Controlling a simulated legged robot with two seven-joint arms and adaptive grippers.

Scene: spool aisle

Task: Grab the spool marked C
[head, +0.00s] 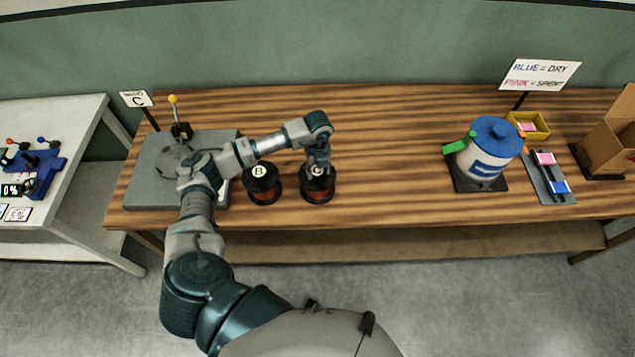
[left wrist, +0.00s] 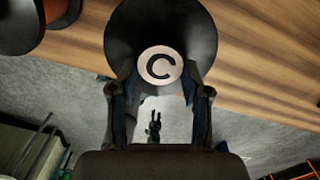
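The spool marked C (head: 318,192) stands on the wooden table, black flanged with a reddish-brown middle. Its black top and round pale C label (left wrist: 160,67) fill the upper middle of the left wrist view. My left gripper (head: 318,172) is right over this spool, partly hiding its top. In the left wrist view its two fingers (left wrist: 159,88) are spread, one on each side of the label, with a gap between them. I cannot tell whether they touch the spool. The spool marked B (head: 262,186) stands just left of it. My right gripper is not in view.
A sign reading C (head: 136,99) stands behind a grey plate (head: 147,180), partly hidden by my left arm. A blue-lidded white container (head: 488,155), a yellow bin (head: 530,125), a cardboard box (head: 609,140) and a blue/pink colour sign (head: 540,74) are at right. The table's middle is clear.

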